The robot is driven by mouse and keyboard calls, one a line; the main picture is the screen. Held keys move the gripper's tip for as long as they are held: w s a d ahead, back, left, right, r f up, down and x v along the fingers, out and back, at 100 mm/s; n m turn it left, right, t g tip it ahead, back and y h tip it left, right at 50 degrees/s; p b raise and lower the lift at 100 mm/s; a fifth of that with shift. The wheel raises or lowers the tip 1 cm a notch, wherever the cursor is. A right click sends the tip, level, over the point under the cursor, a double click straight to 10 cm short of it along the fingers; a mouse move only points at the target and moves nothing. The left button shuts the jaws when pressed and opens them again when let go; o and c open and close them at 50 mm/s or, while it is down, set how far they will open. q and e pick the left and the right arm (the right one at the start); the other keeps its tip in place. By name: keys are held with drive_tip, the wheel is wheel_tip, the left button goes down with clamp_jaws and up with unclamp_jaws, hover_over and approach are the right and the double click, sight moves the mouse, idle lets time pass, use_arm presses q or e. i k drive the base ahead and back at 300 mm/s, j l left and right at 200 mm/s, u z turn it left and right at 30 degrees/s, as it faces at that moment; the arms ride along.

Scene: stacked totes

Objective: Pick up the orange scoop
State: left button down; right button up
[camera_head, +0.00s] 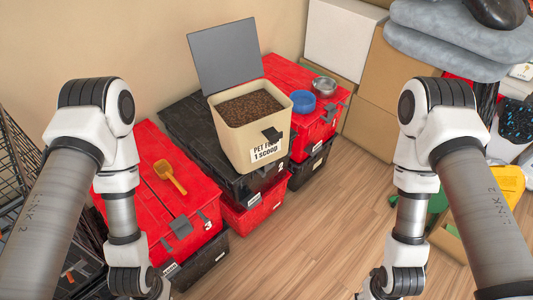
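The orange scoop (169,175) lies on the red lid of the left tote (148,203), which is labelled 3. Its bowl points up and to the left, and its handle points down and to the right. My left arm comes in at the left, in front of the tote's left part, with its lower end near the bottom edge. My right arm comes in at the right, over the floor. Both arms hang downward, and the fingertips of both grippers are out of the picture. Nothing is seen touching the scoop.
A beige pet food bin (229,143), full of brown kibble with its grey lid open, stands on a black tote (187,118). A blue bowl (303,101) and a metal bowl (325,86) sit on the right red tote. Cardboard boxes (391,83) stand behind. The wooden floor (320,225) is clear.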

sight(162, 168)
drive_tip(key=i+l+u, duration=0.2)
drive_tip(key=i, duration=0.3)
drive_tip(key=i+l+u, duration=0.25)
drive_tip(key=i, duration=0.25)
